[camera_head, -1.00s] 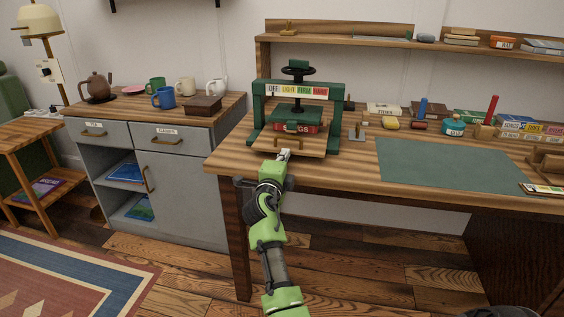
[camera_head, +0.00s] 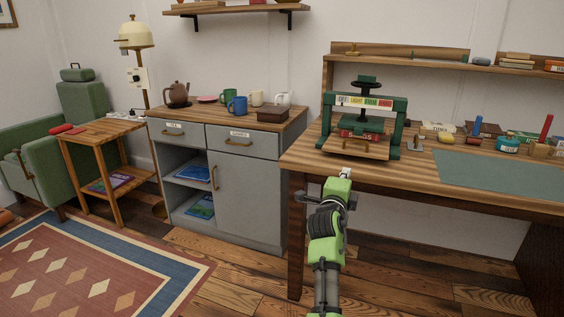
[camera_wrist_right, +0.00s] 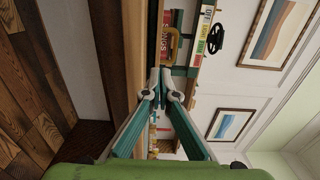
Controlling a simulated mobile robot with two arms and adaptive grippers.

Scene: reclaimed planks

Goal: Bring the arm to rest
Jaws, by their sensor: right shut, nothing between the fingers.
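My right arm is green and black and comes up from the bottom of the head view. Its gripper (camera_head: 345,173) is shut and empty, in front of the workbench (camera_head: 300,158) near its left front edge. In the right wrist view the two fingers (camera_wrist_right: 160,82) meet at their tips with nothing between them. The green press (camera_head: 394,125) stands on the bench beyond the gripper, with a red book (camera_head: 360,134) in it. The gripper appears apart from the press. My left gripper is not in view.
A grey cabinet (camera_head: 246,188) with mugs and a teapot (camera_head: 178,94) on top stands left of the bench. A wooden side table (camera_head: 100,130), a green armchair (camera_head: 40,160) and a patterned rug (camera_head: 100,265) are further left. A green mat (camera_head: 490,172) lies on the bench. The floor before the cabinet is clear.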

